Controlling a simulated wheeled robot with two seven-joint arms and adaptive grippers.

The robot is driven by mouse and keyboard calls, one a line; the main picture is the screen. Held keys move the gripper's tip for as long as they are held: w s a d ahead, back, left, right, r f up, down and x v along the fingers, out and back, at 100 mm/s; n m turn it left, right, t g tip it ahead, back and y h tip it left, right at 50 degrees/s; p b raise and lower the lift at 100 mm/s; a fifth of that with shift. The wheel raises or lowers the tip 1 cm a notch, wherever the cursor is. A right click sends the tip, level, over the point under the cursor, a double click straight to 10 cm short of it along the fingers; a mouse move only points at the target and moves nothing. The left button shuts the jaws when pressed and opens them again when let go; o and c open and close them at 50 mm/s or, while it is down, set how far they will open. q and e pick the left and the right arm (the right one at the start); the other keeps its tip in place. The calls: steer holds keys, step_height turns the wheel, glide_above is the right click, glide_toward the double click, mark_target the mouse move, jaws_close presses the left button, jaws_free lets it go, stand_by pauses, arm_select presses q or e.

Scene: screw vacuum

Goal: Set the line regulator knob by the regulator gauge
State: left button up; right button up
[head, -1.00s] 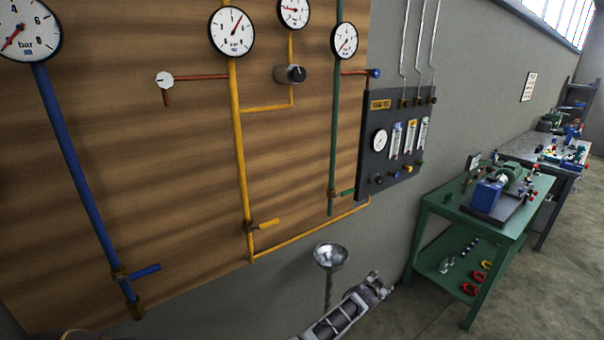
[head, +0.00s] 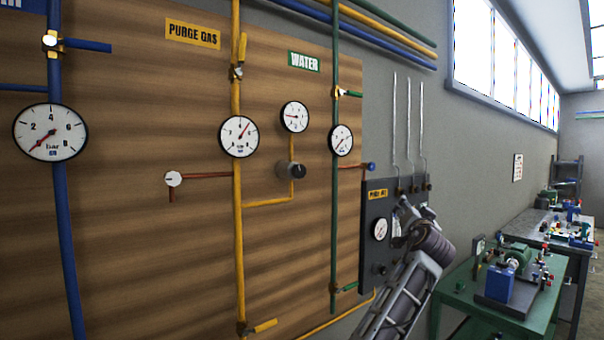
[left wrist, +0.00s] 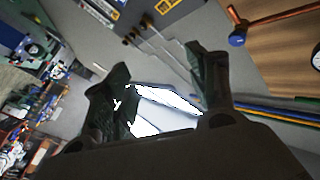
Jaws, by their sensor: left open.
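The regulator knob (head: 297,171), dark with a grey base, sits on the branch of the yellow purge gas line in the head view. The small round regulator gauge (head: 294,117) is straight above it; its needle points left. My left gripper (head: 404,212) is right of and below the knob, in front of the dark flow panel, touching neither knob nor gauge. In the left wrist view its two dark fingers (left wrist: 163,62) are spread apart with nothing between them. The knob is not clear in that view. My right gripper is not in view.
A larger gauge (head: 239,136) is on the main yellow pipe and another (head: 341,140) on the green water pipe. The dark panel (head: 372,256) stands behind my left gripper. A green bench (head: 462,296) is at right. The space before the knob is clear.

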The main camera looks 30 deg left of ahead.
arm_select(q)
steer(key=s+a+r+n+g+y, duration=0.2)
steer(key=s+a+r+n+y, duration=0.15)
steer(key=s+r, duration=0.35)
steer(key=s+a+r+n+g+y, duration=0.2)
steer(key=s+a+r+n+y, duration=0.1)
steer(key=s+r+n+y, duration=0.3)
steer(key=s+a+n+g, duration=0.2)
steer(key=s+n+g, duration=0.2)
steer(key=s, duration=0.2)
steer(key=s+a+n+g+y, duration=0.1)
steer(key=s+a+n+g, duration=0.2)
steer(key=s, duration=0.4)
steer(key=shift+s+a+f+n+g, duration=0.25)
steer(key=shift+n+g, duration=0.25)
steer(key=shift+n, duration=0.25)
steer(key=shift+w, duration=0.1)
